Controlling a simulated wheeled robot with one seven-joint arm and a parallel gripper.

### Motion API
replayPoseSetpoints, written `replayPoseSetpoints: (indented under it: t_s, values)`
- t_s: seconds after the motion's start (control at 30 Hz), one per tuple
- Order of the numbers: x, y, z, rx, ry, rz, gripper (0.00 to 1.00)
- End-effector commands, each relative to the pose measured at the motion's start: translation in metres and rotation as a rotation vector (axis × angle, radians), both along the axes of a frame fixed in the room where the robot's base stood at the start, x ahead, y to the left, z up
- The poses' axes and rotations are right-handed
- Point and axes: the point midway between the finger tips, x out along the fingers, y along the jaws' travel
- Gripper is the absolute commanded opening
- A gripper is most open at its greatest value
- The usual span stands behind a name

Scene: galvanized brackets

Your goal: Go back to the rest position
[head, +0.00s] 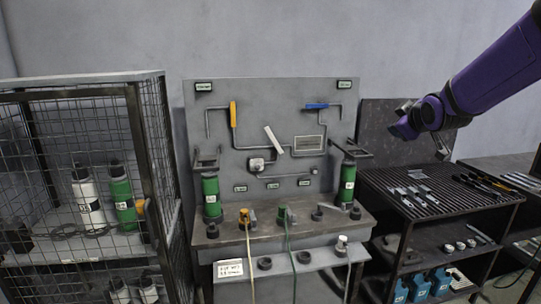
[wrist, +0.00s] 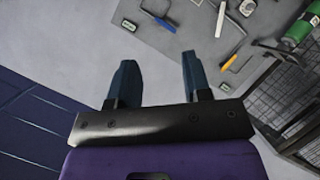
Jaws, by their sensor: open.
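My gripper (wrist: 160,82) shows in the wrist view with its two dark blue fingers apart and nothing between them. Past the fingers is plain grey wall. In the head view my purple arm reaches in from the upper right. Its dark end is raised above the slatted rack (head: 440,198), in front of a dark back panel (head: 375,125). The fingers are hard to make out there. Several galvanized brackets (head: 413,190) lie on the rack's top, below and apart from my gripper.
A workbench (head: 225,238) with a grey pipe board (head: 205,130) and green cylinders (head: 211,196) stands in the middle. A wire mesh cage (head: 155,135) with bottles stands at left. Blue containers (head: 419,287) sit low in the rack. The air around my arm is clear.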

Motion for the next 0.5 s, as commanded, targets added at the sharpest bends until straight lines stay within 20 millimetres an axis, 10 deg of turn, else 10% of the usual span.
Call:
replayPoseSetpoints:
  t_s: [0.5]
  values:
    - [-0.206, 0.022, 0.009, 0.346, 0.366, -0.28, 0.45]
